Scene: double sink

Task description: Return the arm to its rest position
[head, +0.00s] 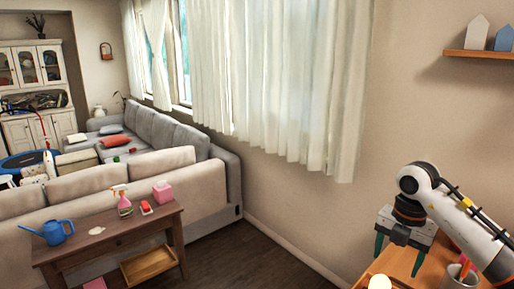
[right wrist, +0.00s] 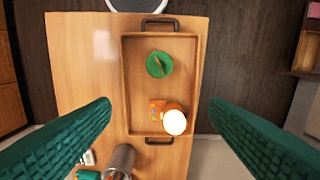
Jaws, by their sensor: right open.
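My right arm comes in from the right edge in the head view, with its white links and black joints. My right gripper (head: 399,252) points down above a wooden table (head: 402,263) at the lower right. In the right wrist view its two green ribbed fingers (right wrist: 160,108) are spread wide apart with nothing between them. The wooden tray (right wrist: 134,75) lies on the table below the gripper. My left gripper is in neither view.
The tray holds a green round item (right wrist: 159,64), an orange item (right wrist: 156,109) and a glowing white round thing (right wrist: 175,122). A metal cup (right wrist: 121,160) stands beside the tray. A side table (head: 120,230) and sofa (head: 200,185) stand left. Floor between is clear.

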